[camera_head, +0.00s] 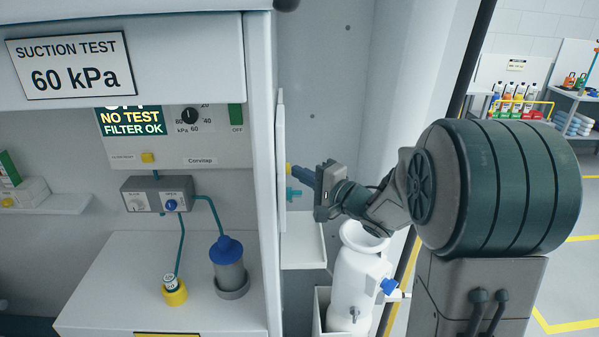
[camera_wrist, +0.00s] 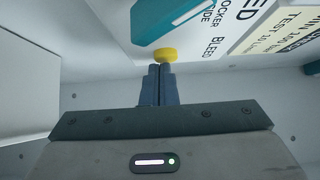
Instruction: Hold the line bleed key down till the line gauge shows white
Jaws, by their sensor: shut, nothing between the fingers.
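The yellow round key (camera_wrist: 165,54) sits on a white panel (camera_wrist: 205,50) with the partly visible word BLEED printed beside it. My gripper (camera_wrist: 160,69) is shut and empty, its two dark blue fingers together. In the wrist view the fingertips meet the edge of the yellow key; I cannot tell whether it is pressed down. In the head view my gripper (camera_head: 292,173) points left at the panel, seen edge-on, with a bit of the yellow key (camera_head: 287,168) at its tips. I cannot make out a line gauge in either view.
A teal part (camera_wrist: 168,22) sticks out from the panel by the key. A teal fitting (camera_head: 293,193) shows below my gripper. A white canister (camera_head: 357,280) stands under my arm.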

